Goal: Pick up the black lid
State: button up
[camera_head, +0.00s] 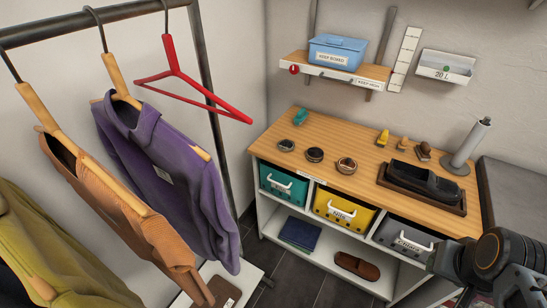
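Several small round dark items lie on the wooden bench top. A dark disc (314,154) is in the middle of the front row, with a dark disc (286,145) to its left and a brown-topped round tin (346,165) to its right. I cannot tell for certain which one is the black lid. Part of my arm shows at the lower right, away from these items. The fingers of my gripper cannot be made out.
The bench (330,127) has teal, yellow and grey drawers. A dark shoe lies in a tray (384,180) at its right, near brushes and a grey upright cylinder (470,143). A wall shelf (300,63) holds a blue box (337,52). A clothes rail (60,27) stands left.

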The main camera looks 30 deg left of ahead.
aim_at(285, 145)
jog(key=u, duration=0.8)
jog(key=i, duration=1)
jog(key=u, duration=0.85)
jog(key=k, duration=1.2)
jog(key=u, duration=0.9)
